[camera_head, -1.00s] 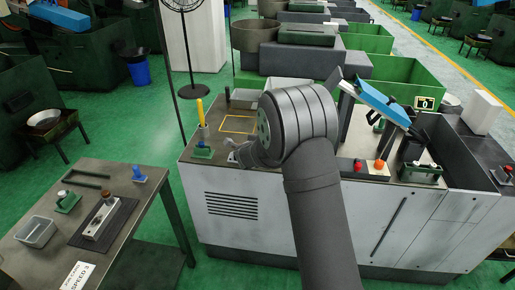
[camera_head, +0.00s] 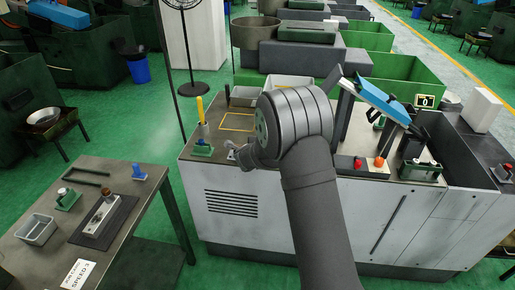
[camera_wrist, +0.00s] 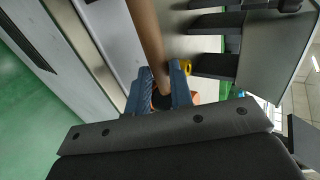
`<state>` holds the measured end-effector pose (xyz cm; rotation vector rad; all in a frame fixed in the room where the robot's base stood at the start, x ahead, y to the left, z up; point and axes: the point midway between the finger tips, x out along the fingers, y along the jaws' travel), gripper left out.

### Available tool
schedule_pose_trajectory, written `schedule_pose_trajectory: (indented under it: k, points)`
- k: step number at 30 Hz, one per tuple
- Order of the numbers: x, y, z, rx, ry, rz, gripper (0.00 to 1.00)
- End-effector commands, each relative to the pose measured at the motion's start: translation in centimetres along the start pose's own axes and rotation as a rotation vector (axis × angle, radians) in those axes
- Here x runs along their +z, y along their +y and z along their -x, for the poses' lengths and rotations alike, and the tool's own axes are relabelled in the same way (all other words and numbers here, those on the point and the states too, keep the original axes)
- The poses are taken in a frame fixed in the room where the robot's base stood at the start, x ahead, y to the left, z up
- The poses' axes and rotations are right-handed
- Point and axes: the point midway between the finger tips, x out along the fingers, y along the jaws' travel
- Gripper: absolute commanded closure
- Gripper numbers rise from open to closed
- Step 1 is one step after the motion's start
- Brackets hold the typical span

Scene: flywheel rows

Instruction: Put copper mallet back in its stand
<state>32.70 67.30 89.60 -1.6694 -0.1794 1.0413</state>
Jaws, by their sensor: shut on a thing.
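In the wrist view, my gripper (camera_wrist: 163,88) has its two blue fingers closed around a long brown wooden handle (camera_wrist: 148,35), which looks like the mallet's. The handle runs up out of the picture. Its dark end shows between the fingertips. No copper head shows in either view. In the head view my own arm hides the gripper and the held thing. I cannot tell for sure which stand is the mallet's.
The side table also holds a grey bin (camera_head: 37,230), a green block (camera_head: 67,200) and a metal fixture (camera_head: 103,220) on a dark mat. On the machine are a yellow outlined square (camera_head: 237,122), red and orange buttons (camera_head: 379,162) and a tilted blue part (camera_head: 383,100).

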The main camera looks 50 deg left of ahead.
Motion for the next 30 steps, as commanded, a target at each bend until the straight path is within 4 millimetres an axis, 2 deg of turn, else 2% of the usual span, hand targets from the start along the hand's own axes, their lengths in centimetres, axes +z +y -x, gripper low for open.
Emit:
schedule_pose_trajectory:
  k: [10, 11, 14, 24, 30]
  points:
    - [0.0, 0.2, -0.1, -0.002, 0.0, 0.0, 1.0]
    - [0.0, 0.1, -0.1, -0.002, 0.0, 0.0, 0.74]
    - [0.0, 0.2, -0.1, -0.001, 0.0, 0.0, 0.54]
    - [0.0, 0.3, 0.1, 0.001, 0.0, 0.0, 0.54]
    - [0.1, 0.2, 2.3, -0.001, -0.003, 0.0, 0.54]
